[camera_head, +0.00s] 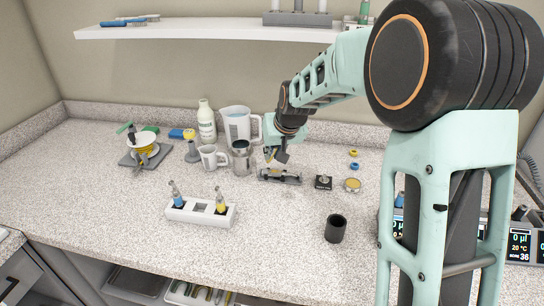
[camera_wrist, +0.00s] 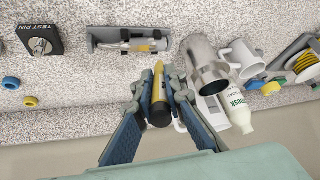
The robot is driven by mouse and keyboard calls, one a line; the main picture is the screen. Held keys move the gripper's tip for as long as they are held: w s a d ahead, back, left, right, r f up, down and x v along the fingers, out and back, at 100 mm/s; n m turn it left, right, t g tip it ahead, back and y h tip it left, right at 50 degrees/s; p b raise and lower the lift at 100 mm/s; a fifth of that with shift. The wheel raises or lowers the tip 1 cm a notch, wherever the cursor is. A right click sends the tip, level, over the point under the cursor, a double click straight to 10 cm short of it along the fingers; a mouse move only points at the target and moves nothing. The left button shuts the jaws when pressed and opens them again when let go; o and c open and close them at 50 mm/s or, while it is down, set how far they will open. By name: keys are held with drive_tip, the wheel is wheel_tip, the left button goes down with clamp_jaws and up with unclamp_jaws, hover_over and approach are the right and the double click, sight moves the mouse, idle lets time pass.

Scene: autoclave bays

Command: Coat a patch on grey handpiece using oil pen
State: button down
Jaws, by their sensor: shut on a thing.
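My gripper (camera_wrist: 160,90) is shut on a slim pen (camera_wrist: 159,92) with a yellow body and a dark thick end; I take it to be the oil pen. Its narrow end points toward the grey handpiece (camera_wrist: 130,36). The handpiece lies in a dark cradle (camera_wrist: 103,46) and has a yellow section at one end. The pen tip appears close to that yellow end; I cannot tell whether they touch. In the head view my gripper (camera_head: 271,154) is just above the cradle (camera_head: 292,179), and the handpiece (camera_head: 277,174) is small and partly unclear.
A white rack (camera_head: 187,215) holds blue and yellow items. A dark cup (camera_head: 335,229) and test pin box (camera_head: 323,183) are at right. Front counter is partly clear.

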drive_tip(key=shift+a+r+p, duration=0.1)
drive_tip(key=shift+r+p, duration=1.25)
drive_tip(key=shift+r, duration=1.15)
drive_tip(key=shift+w+r+p, duration=0.1)
drive_tip(key=shift+p, duration=0.25)
drive_tip(key=g+p, duration=0.1)
drive_tip(key=p, duration=0.2)
drive_tip(key=shift+w+d+r, duration=0.2)
drive_tip(key=g+p, duration=0.1)
drive_tip(key=p, duration=0.4)
drive_tip(key=shift+w+d+f+h, duration=0.3)
drive_tip(key=shift+w+d+h, duration=0.1)
drive_tip(key=shift+f+g, duration=0.1)
drive_tip(key=shift+g, duration=0.2)
drive_tip(key=shift+d+b, duration=0.2)
drive_tip(key=shift+b, duration=0.45)
